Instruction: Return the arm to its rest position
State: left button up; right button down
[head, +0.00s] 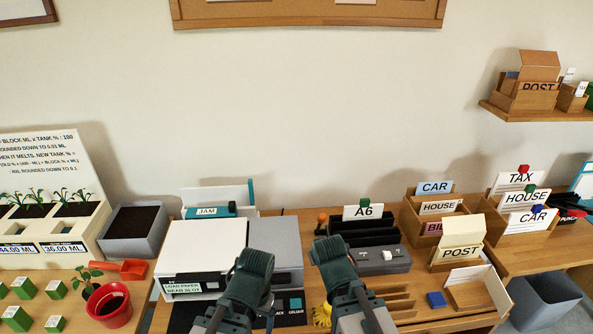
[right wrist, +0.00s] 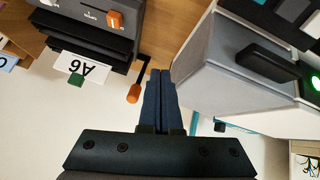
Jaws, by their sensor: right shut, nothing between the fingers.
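In the right wrist view my right gripper (right wrist: 160,75) is shut and empty, its two dark blue fingers pressed together. The fingers are between a black slotted device with an A6 card (right wrist: 82,68) and a grey-white machine (right wrist: 235,65). An orange-tipped handle (right wrist: 133,94) is close beside them. They hold nothing and no contact shows. In the head view both my arms rise from the bottom centre as dark green bent links. I cannot make out the fingers of either gripper there; my left gripper does not show.
The white label machine (head: 205,240) and the slotted device (head: 375,262) flank my arms. A wooden tray with a blue block (head: 436,300) lies to the right, below card boxes (head: 420,215). A red pot (head: 110,305) and planter are at left.

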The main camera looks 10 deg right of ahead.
jog(key=s+a+f+g, duration=0.1)
jog(key=s+a+g, duration=0.1)
jog(key=s, duration=0.3)
jog(key=s+a+f+g+p, duration=0.1)
jog(key=s+a+g, duration=0.1)
jog(key=s, duration=0.4)
jog(key=s+a+f+n+g+p, duration=0.1)
jog(key=s+a+g, duration=0.2)
jog(key=s+g, duration=0.1)
jog(key=shift+s+h, duration=0.3)
jog(key=shift+s, duration=0.55)
